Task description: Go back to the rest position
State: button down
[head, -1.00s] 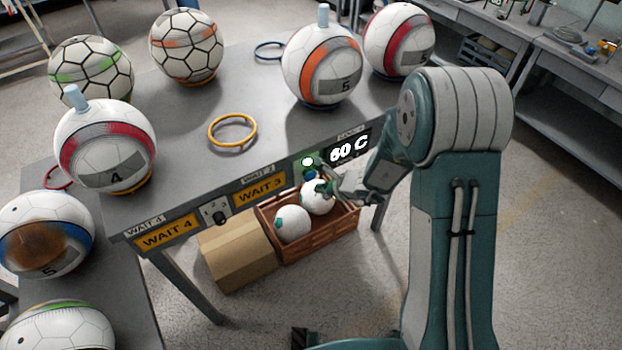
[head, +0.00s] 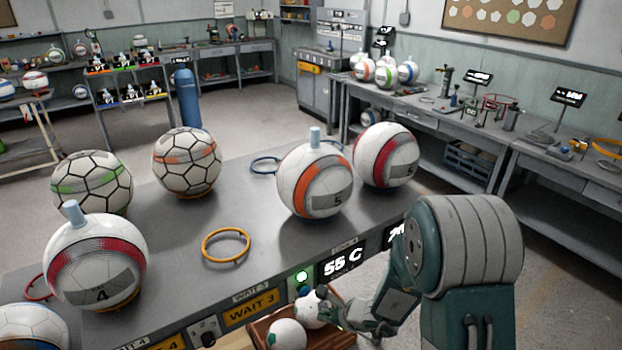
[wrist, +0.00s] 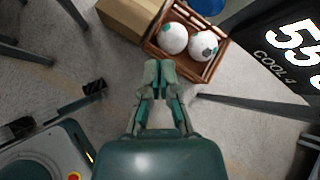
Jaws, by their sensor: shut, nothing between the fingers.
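My gripper (head: 335,306) is shut and empty, low in front of the grey table's front panel. It is close to the green-lit button (head: 302,277) and the display reading 55 C (head: 342,263). In the wrist view my gripper (wrist: 160,68) points down toward the floor, its fingertips together. The brown crate (wrist: 208,62) with two white balls lies beyond the fingertips there. My upper arm stands at the right of the head view.
Several patterned balls stand on the grey table (head: 270,232), with a yellow ring (head: 226,246) between them. A cardboard box (wrist: 130,18) sits beside the crate. A table leg (wrist: 255,106) is right of my gripper.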

jog(key=s+r+n+g, duration=0.1)
jog(key=s+r+n, duration=0.4)
jog(key=r, duration=0.4)
jog(key=s+r+n+g, duration=0.1)
jog(key=s+r+n, duration=0.2)
jog(key=r+n, duration=0.45)
jog(key=s+d+r+n+t+h, duration=0.1)
jog(key=s+d+r+n+h, duration=0.6)
jog(key=s, duration=0.7)
jog(key=d+r+n, duration=0.2)
jog(key=d+r, duration=0.2)
jog(key=d, duration=0.1)
jog(key=shift+s+d+t, duration=0.4)
